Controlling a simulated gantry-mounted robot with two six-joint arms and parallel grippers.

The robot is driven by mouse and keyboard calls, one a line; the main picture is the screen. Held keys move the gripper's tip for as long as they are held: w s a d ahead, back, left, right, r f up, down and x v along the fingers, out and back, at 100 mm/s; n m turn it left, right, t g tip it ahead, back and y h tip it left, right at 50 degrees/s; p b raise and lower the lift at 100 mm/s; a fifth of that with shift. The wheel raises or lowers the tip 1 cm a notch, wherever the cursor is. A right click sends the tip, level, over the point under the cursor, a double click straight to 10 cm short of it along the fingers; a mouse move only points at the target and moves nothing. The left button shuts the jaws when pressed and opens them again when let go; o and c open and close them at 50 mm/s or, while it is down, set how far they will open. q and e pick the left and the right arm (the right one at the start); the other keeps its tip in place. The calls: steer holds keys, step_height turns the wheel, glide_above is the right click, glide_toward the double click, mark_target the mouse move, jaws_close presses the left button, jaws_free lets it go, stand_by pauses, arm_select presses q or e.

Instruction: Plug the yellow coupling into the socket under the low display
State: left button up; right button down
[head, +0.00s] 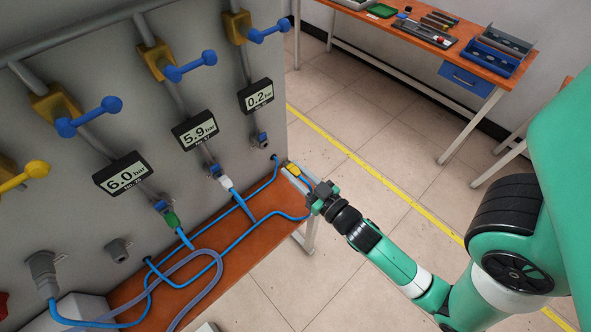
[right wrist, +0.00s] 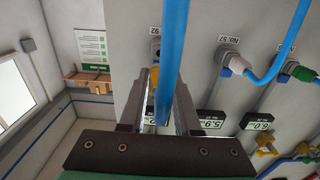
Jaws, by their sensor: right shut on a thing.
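The low display (head: 258,97) reads 0.2 bar, and its grey socket (head: 261,139) sits below it on the panel with nothing plugged in. My right gripper (head: 304,179) is shut on the yellow coupling (head: 293,169), holding it off the panel, right of and lower than that socket in the head view. In the right wrist view the yellow coupling (right wrist: 150,104) shows between the fingers, partly hidden by its blue hose (right wrist: 172,60), which crosses in front. A socket (right wrist: 155,46) shows beyond the fingertips, apart from the coupling. My left gripper is not in view.
Displays reading 5.9 (head: 195,130) and 6.0 bar (head: 122,173) have a white coupling (head: 225,182) and a green coupling (head: 170,219) plugged in below. Blue hoses loop over the orange-brown shelf (head: 262,222). A workbench (head: 500,42) stands behind; the floor between is clear.

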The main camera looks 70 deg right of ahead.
mark_target(286, 164)
steer(key=shift+w+d+r+p, duration=0.2)
steer(key=shift+w+d+p, duration=0.15)
steer(key=shift+w, duration=0.25)
steer(key=shift+p+x, duration=0.85)
steer(key=shift+x, duration=2.1)
steer(key=shift+f, duration=0.15)
steer(key=shift+w+d, duration=0.3)
steer(key=shift+w, duration=0.25)
steer(key=c, duration=0.5)
jaws_free()
steer(key=shift+c, duration=0.2)
